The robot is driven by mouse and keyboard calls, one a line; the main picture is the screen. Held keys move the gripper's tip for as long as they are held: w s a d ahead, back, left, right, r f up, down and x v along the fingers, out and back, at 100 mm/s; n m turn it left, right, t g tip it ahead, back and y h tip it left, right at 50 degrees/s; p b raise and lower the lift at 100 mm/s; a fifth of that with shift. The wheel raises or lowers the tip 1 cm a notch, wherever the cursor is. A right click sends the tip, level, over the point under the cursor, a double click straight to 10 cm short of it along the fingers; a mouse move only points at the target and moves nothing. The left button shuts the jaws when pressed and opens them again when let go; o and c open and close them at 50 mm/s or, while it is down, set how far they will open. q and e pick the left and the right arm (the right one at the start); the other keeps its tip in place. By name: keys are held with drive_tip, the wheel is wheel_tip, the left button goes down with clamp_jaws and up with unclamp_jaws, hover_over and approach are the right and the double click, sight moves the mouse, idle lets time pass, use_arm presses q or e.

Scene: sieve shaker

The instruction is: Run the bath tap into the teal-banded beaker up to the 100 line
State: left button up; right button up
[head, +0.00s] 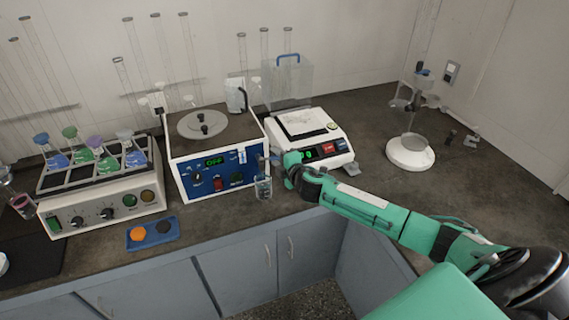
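The water bath (224,187) has a blue front panel with a green display reading OFF, and a round lid on top. A small tap (261,163) appears at its right front corner, partly hard to make out. A clear beaker (263,188) stands upright on the bench just below that corner. Its band, line and water level are too small to read. My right gripper (279,163) is just right of the tap, above and right of the beaker. Its fingers are too small and hidden to tell open from shut. My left gripper is out of view.
A shaker with colored flasks (100,190) stands at left, with a glass vessel with a reddish band (21,204) beside it. A balance (309,140) is behind my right arm. A blue tray (153,233) lies in front. A stand with glassware (411,152) is at right.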

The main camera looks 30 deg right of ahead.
drive_tip(key=s+r+b, duration=0.2)
drive_tip(key=s+b, duration=0.1)
drive_tip(key=s, duration=1)
drive_tip(key=shift+s+d+r, duration=0.2)
drive_tip(key=shift+d, duration=0.2)
idle(0.6)
